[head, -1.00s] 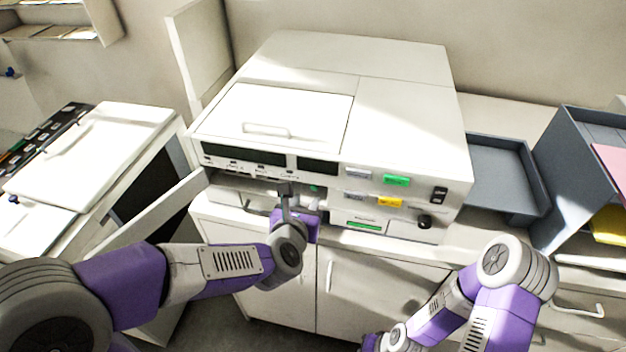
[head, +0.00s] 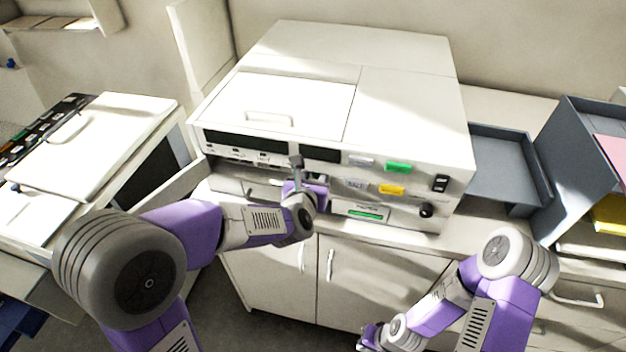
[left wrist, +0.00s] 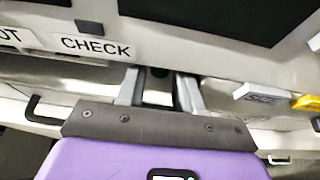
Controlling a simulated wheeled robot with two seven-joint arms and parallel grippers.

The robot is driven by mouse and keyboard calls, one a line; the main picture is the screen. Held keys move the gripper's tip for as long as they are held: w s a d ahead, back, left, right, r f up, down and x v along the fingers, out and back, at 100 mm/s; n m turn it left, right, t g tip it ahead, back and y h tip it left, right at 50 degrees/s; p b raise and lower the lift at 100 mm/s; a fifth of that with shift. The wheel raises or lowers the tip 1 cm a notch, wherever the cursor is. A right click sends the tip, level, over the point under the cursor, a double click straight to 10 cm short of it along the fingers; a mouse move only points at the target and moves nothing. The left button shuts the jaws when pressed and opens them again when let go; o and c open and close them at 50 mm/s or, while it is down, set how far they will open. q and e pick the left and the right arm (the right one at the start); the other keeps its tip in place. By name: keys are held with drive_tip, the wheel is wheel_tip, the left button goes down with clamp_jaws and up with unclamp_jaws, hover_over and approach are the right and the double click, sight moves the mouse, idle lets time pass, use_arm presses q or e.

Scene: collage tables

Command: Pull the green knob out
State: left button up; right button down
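A green button (head: 397,167), a yellow button (head: 391,189) and a black dial (head: 426,210) sit right of my left gripper. A "CHECK" label (left wrist: 96,47) is on the panel. A grey tray (head: 505,170) lies right of the machine. Cabinet doors (head: 370,275) are below.

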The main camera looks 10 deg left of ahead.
use_arm(q)
clamp_jaws()
drive_tip(key=shift+s, duration=0.25)
drive_tip(key=shift+s+a+b, duration=0.1)
drive_tip(key=shift+s+b, duration=0.4)
drive_tip(key=shift+s, duration=0.9)
drive_tip(key=shift+o, duration=1.5)
unclamp_jaws()
drive_tip(key=shift+s+r, duration=0.1)
